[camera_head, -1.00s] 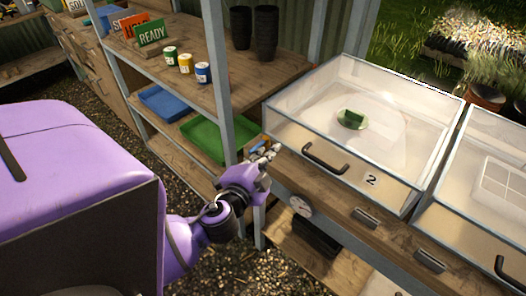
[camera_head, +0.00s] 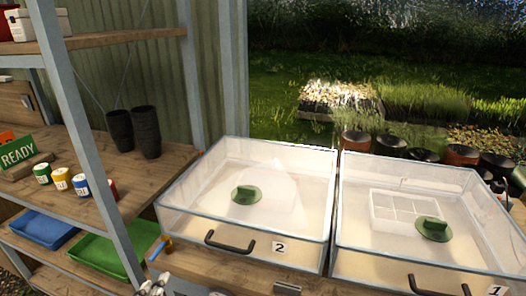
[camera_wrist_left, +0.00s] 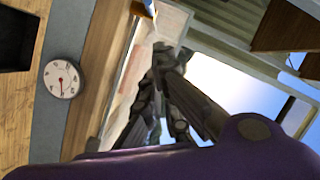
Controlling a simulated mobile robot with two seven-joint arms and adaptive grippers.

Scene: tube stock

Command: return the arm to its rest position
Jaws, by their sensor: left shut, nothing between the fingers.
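My left gripper (camera_head: 150,288) shows only by its grey fingertips at the bottom edge of the head view. It is just in front of the bench's left end, below the clear box labelled 2 (camera_head: 262,193). In the left wrist view the dark fingers (camera_wrist_left: 168,55) come together, shut, with nothing between them. My purple left wrist (camera_wrist_left: 200,163) fills the bottom of that view. The rest of the left arm is outside the head view. My right gripper is not in view.
A second clear box (camera_head: 420,230) stands to the right. Shelves at left hold blue (camera_head: 43,228) and green (camera_head: 100,258) trays, small cans (camera_head: 62,180) and black pots (camera_head: 146,130). A round dial (camera_wrist_left: 62,79) and wooden bench parts are close in the wrist view.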

